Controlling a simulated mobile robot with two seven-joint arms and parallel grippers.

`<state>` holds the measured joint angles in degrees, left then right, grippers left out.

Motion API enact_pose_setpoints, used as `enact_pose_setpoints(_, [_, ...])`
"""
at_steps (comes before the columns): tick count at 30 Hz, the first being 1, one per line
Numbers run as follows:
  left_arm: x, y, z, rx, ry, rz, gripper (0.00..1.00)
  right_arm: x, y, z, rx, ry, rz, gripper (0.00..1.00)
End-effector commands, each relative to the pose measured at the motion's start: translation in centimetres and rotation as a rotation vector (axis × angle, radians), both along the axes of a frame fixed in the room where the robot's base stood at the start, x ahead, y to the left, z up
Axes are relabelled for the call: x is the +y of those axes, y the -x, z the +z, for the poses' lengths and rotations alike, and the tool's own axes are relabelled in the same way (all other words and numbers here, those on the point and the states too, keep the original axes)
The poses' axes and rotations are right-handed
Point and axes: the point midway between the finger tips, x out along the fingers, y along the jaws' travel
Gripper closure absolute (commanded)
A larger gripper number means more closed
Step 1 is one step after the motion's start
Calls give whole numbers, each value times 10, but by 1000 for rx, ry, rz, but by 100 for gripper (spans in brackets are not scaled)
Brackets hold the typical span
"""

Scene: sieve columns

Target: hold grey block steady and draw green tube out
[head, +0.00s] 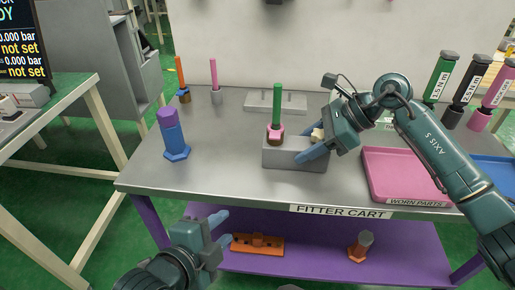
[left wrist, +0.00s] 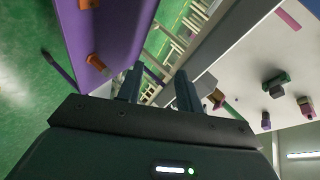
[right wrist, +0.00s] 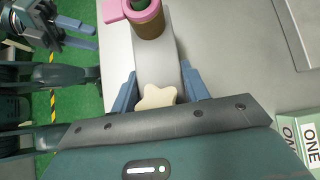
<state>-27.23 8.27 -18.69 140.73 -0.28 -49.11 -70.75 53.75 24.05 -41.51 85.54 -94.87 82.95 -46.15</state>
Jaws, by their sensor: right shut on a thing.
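The grey block (head: 298,157) lies on the bench top. A green tube (head: 277,104) stands upright at its left end, rising out of a pink collar (head: 275,130) over a brown part. My right gripper (head: 317,148) is shut on the block's right part; its fingers lie along both sides of the block (right wrist: 155,58) in the right wrist view. A cream star-shaped knob (right wrist: 157,98) sits on the block between the fingers. My left gripper (head: 222,230) is open and empty, low in front of the bench, away from the tube.
A purple-and-blue post (head: 171,135) stands at the left. A grey rack (head: 275,103) lies behind the block. A pink tray (head: 405,173) marked WORN PARTS is at the right. An orange part (head: 257,244) lies on the purple lower shelf (head: 310,260).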

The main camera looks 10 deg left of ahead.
Motion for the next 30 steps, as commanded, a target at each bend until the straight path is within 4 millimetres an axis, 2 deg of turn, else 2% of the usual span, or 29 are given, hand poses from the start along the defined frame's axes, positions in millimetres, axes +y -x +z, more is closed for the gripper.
enact_pose_setpoints(1, [-25, -4, 12, -48, -66, -118, 64, 0, 1, -4, 7, 6, 3, 84])
enact_pose_setpoints(6, [-92, 4, 33, -195, -325, -485, 64, 0, 1, -4, 7, 7, 3, 84])
enact_pose_setpoints(9, [-118, 14, 38, -287, -493, -673, 64, 0, 1, -4, 7, 7, 3, 84])
enact_pose_setpoints(11, [-127, 17, 41, -352, -612, -761, 64, 0, 1, -4, 7, 7, 3, 84])
enact_pose_setpoints(14, [-126, 6, 54, -493, -887, -805, 64, 0, 1, -4, 7, 7, 3, 84])
enact_pose_setpoints(17, [-111, -15, 76, -602, -1125, -726, 64, 0, 1, -5, 7, 8, 3, 84])
enact_pose_setpoints(21, [-91, -36, 114, -718, -1403, -570, 64, 0, 1, -5, 7, 8, 3, 84])
enact_pose_setpoints(27, [-71, -47, 155, -799, -1654, -394, 64, 0, 2, -5, 8, 8, 4, 84])
enact_pose_setpoints(30, [-67, -49, 164, -813, -1708, -350, 64, 0, 2, -5, 8, 9, 4, 84])
